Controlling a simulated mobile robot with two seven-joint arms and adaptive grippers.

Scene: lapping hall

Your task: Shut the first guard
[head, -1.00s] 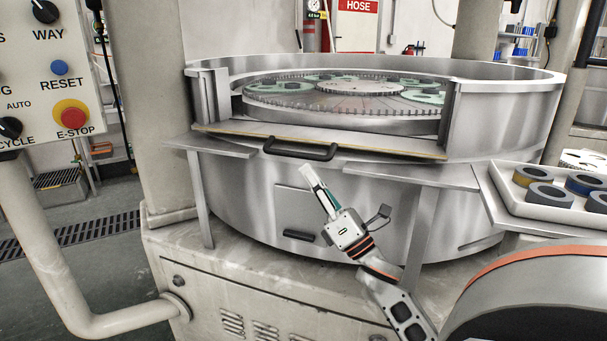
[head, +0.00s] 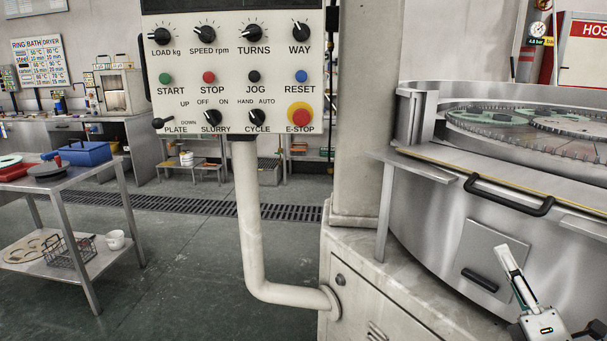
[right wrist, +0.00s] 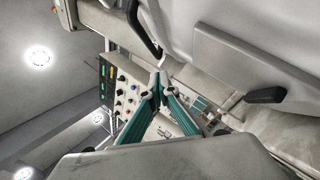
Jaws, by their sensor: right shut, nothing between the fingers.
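The lapping machine's round metal tub (head: 425,190) is at the right of the head view. Its front opening shows the toothed plate inside. A metal guard panel with a yellowish edge (head: 440,161) lies low across that opening, with a black bar handle (head: 508,197) at its front. My right gripper (head: 503,252) is shut and empty, in front of the tub wall and below the bar handle, apart from it in the picture. In the right wrist view its teal fingers meet (right wrist: 158,88); a black bar (right wrist: 144,30) shows beyond them. My left gripper is not in view.
A small panel (head: 490,245) with a black grip (head: 480,280) is on the tub wall beside the gripper. A control box (head: 232,85) stands on a bent pipe (head: 249,220) left of the machine. A steel trolley (head: 100,195) is at far left, with open floor between.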

